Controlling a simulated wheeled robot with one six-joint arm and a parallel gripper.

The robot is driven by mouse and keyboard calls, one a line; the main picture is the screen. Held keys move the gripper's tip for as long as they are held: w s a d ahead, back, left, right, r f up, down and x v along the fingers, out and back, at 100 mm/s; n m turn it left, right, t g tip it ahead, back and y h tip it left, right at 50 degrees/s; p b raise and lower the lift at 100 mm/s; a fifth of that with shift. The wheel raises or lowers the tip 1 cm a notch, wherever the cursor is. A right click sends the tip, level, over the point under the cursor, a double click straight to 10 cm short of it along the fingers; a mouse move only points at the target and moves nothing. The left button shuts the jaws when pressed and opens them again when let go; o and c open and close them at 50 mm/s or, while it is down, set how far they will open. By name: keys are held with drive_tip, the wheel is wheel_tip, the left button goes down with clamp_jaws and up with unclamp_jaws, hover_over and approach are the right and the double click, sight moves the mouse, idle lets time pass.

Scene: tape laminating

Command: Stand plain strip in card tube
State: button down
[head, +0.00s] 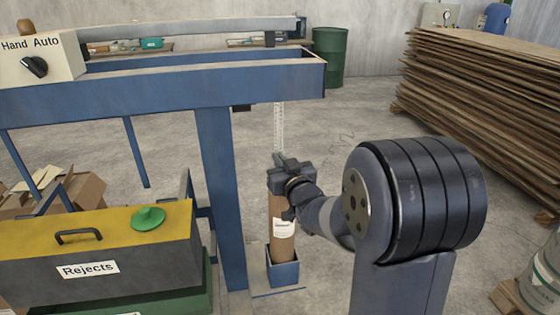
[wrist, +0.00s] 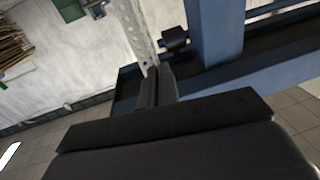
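The plain strip (head: 279,128) is pale and narrow, with a row of small holes. It stands upright from my gripper (head: 281,161) in the head view. It also shows in the wrist view (wrist: 133,30), rising from between the fingertips (wrist: 159,72). My gripper's fingers are closed together on the strip. The brown card tube (head: 283,220) with a white label stands upright in a blue square holder (head: 283,273). My gripper is at the top of the tube in the head view and hides its mouth. I cannot tell whether the strip's lower end is inside.
A blue machine frame (head: 218,200) stands just left of the tube. A grey Rejects box (head: 130,258) with a yellow lid and green knob is at lower left. Stacked brown sheets (head: 490,105) and a green drum (head: 329,57) stand further back.

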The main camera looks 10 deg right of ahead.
drive_tip(key=shift+f+b, duration=0.45)
drive_tip(key=shift+f, duration=0.1)
drive_tip(key=c, duration=1.6)
unclamp_jaws()
drive_tip(key=s+d, duration=0.1)
drive_tip(key=s, duration=0.9)
drive_tip(key=shift+s+d+f+b, duration=0.2)
drive_tip(key=shift+s+d+b, duration=0.1)
drive_tip(key=shift+s, duration=0.1)
